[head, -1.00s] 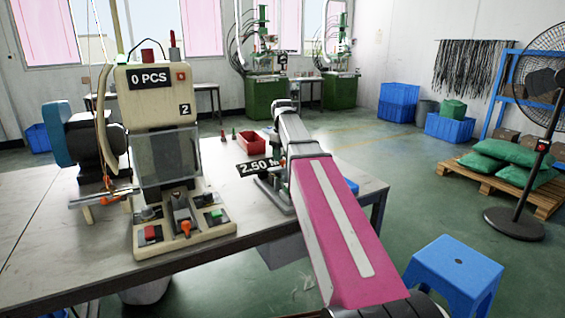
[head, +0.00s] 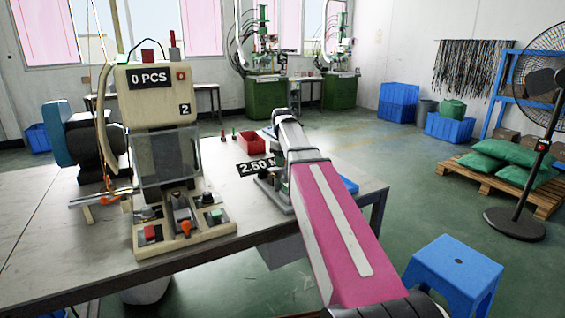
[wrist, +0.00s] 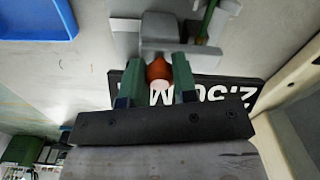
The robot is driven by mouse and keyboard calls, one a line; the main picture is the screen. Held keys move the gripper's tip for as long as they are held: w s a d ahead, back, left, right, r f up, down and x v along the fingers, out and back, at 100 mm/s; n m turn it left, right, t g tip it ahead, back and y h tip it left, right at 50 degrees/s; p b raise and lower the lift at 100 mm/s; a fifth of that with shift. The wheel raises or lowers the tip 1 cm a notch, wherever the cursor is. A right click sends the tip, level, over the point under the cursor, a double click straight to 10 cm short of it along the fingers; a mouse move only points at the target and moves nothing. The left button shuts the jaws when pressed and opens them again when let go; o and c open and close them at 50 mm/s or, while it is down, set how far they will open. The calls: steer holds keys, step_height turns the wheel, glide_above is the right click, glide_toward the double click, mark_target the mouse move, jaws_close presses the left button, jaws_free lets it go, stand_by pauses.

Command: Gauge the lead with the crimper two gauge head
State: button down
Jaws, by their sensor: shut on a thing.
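My gripper (wrist: 156,88) shows in the wrist view with its two green fingers closed on an orange-brown piece (wrist: 157,70) with a pale round end. I cannot tell whether this piece is the lead. The piece meets the grey gauge head (wrist: 165,28), or lies right against it. The gauge head (head: 271,192) stands on the bench beside a black "2.50 M" sign (head: 255,168), partly hidden by my pink arm. My gripper is hidden in the head view. The crimper marked 2 (head: 155,110) stands at the left and reads "0 PCS".
A red bin (head: 251,144) and small coloured pieces (head: 228,134) lie at the back of the bench (head: 60,235). A blue tray (wrist: 35,18) lies close by in the wrist view. A blue stool (head: 455,270) stands on the floor at the right.

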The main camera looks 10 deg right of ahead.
steer(key=shift+w+d, duration=0.25)
steer(key=shift+d, duration=0.45)
steer(key=shift+w+d, duration=0.25)
steer(key=shift+d, duration=0.45)
steer(key=shift+w+d, duration=0.25)
steer(key=shift+d, duration=0.45)
steer(key=c, duration=0.9)
jaws_free()
steer(key=shift+d, duration=0.15)
step_height(320, 180, up, 11)
steer(key=shift+f, duration=0.1)
